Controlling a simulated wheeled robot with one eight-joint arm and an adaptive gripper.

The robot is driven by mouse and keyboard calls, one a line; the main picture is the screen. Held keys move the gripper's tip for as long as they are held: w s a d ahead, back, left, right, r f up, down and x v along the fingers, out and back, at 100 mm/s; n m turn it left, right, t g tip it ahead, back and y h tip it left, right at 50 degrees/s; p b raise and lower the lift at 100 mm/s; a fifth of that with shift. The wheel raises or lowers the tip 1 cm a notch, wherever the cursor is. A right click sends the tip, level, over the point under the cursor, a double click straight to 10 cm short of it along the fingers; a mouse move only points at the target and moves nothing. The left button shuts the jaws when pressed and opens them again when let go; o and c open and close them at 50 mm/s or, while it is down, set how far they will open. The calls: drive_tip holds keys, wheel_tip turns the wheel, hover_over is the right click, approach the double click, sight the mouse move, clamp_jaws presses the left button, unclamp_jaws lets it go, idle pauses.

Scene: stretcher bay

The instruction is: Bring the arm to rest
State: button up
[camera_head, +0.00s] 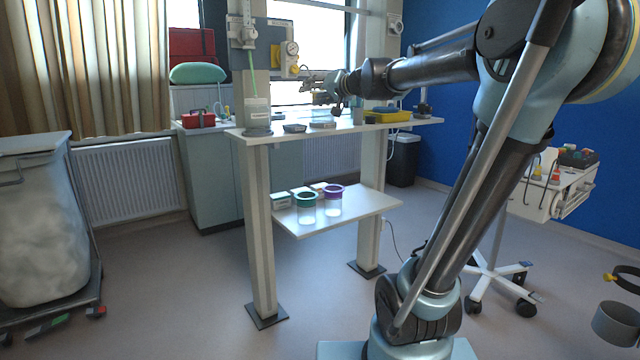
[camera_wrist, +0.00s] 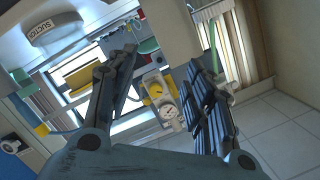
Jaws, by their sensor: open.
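My gripper (camera_head: 322,88) is raised above the top shelf (camera_head: 350,127) of the stand in the head view, reaching in from the right on my extended arm. In the wrist view my gripper (camera_wrist: 163,85) has its two dark fingers spread wide apart with nothing between them. Behind the gap, a yellow and white gauge unit (camera_wrist: 160,98) shows; in the head view the gauge (camera_head: 291,50) is on the stand's upper panel, just left of my gripper. Whether a fingertip touches anything cannot be told.
The top shelf holds a clear container (camera_head: 257,113), small trays (camera_head: 294,128) and a yellow tray (camera_head: 388,116). The lower shelf (camera_head: 350,214) carries a green-rimmed jar (camera_head: 306,208) and a purple-rimmed jar (camera_head: 333,200). A wheeled cart (camera_head: 545,195) stands right, a bagged trolley (camera_head: 42,220) left.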

drive_tip(key=s+d+f+g+h, duration=0.3)
drive_tip(key=s+d+f, duration=0.4)
drive_tip(key=s+f, duration=0.5)
drive_tip(key=s+d+f+g+h, duration=0.3)
drive_tip(key=s+d+f, duration=0.4)
drive_tip(key=s+f, duration=0.5)
drive_tip(key=s+d+f+g+h, duration=0.4)
drive_tip(key=s+d+f, duration=0.3)
drive_tip(key=f, duration=1.2)
drive_tip(key=s, duration=0.4)
drive_tip(key=shift+s+f+h, duration=0.3)
drive_tip(key=shift+s+f, duration=0.05)
drive_tip(key=shift+s, duration=0.05)
